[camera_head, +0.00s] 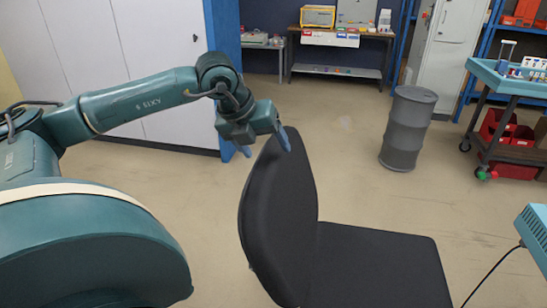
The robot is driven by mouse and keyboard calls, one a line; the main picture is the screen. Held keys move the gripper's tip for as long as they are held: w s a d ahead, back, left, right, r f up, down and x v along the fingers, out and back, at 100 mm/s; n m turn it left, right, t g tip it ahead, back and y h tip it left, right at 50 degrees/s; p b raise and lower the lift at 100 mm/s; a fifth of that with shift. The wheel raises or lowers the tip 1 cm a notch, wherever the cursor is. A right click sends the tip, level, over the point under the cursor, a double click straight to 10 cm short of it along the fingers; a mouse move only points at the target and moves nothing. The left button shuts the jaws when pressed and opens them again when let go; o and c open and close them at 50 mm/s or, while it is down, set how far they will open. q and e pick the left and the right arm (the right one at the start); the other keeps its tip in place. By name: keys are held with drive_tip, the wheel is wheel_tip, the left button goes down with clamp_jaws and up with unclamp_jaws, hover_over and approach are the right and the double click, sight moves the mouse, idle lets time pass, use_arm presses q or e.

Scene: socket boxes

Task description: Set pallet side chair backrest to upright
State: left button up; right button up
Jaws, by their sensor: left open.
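The black chair stands at lower centre in the head view. Its backrest (281,215) rises on the left of the seat (375,265) and looks close to upright, leaning slightly. My left gripper (265,147) is at the top of the backrest, open, with its blue-grey fingertips apart, one to the left of the top edge and one over or near it. I cannot tell whether a fingertip touches the backrest. The chair's base is out of the picture. My right gripper is not in view.
A grey barrel (409,128) stands at the back right. A tool cart (508,90) with red bins is at the far right. A workbench (340,38) stands at the back. A teal edge (536,235) with a cable is at the lower right. The floor behind the chair is clear.

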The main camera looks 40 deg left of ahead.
use_arm(q)
drive_tip(key=x, duration=0.6)
drive_tip(key=shift+p, duration=0.4)
drive_tip(key=shift+c, duration=0.2)
drive_tip(key=c, duration=1.3)
drive_tip(key=shift+c, duration=0.2)
